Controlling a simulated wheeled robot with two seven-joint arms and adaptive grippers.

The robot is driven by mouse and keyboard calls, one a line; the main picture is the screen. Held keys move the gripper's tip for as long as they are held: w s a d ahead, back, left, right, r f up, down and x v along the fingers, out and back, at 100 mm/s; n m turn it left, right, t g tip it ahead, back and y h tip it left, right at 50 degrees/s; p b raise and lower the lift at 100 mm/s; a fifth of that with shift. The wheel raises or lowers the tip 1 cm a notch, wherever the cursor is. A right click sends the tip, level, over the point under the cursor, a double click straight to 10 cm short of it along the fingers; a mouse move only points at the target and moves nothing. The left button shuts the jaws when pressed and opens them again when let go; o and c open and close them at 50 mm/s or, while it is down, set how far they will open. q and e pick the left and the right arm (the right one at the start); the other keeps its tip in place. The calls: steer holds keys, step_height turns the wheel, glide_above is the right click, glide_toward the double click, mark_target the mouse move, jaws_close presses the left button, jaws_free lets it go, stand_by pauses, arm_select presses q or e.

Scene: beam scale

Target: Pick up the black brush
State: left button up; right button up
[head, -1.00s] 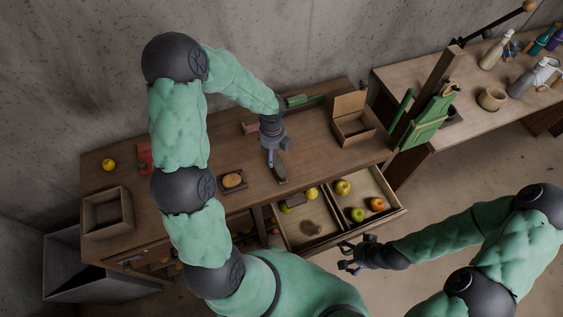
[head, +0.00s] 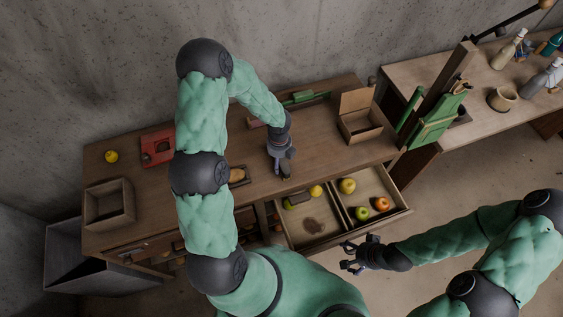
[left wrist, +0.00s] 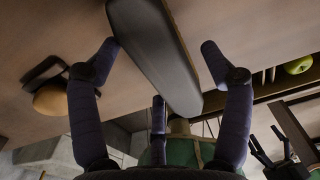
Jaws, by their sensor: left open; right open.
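The black brush, a long dark body with a rounded end and a brownish side, lies close in front of the left wrist camera (left wrist: 158,55). In the head view only a small dark part of the brush (head: 286,172) shows near the front edge of the workbench. My left gripper (head: 282,165) is over the brush there. In the left wrist view its open fingers (left wrist: 160,50) stand on either side of the brush, with gaps visible, and a third finger is below. My right gripper (head: 347,257) is open and empty, in front of the drawer.
An open drawer (head: 338,229) holds several fruits. On the workbench (head: 325,155) are an open cardboard box (head: 360,128), a wooden tray (head: 109,217), a red object (head: 158,147) and a yellow fruit (head: 111,156). A green-panelled stand (head: 436,125) rises at the right.

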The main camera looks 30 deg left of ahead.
arm_select(q)
steer(key=c, duration=1.4)
steer(key=shift+r, duration=0.1)
steer(key=shift+r, duration=0.5)
step_height(320, 180, up, 2)
steer(key=shift+r+p, duration=0.2)
steer(key=shift+p, duration=0.25)
steer(key=s+d+r, duration=0.2)
steer(key=s+r, duration=0.1)
steer(key=s, duration=0.1)
steer(key=s+d+r, duration=0.2)
steer(key=s+r, duration=0.1)
steer(key=s, duration=0.1)
steer(key=s+d+r, duration=0.3)
steer(key=s, duration=0.1)
steer(key=shift+s+r, duration=0.1)
steer(key=shift+r, duration=0.1)
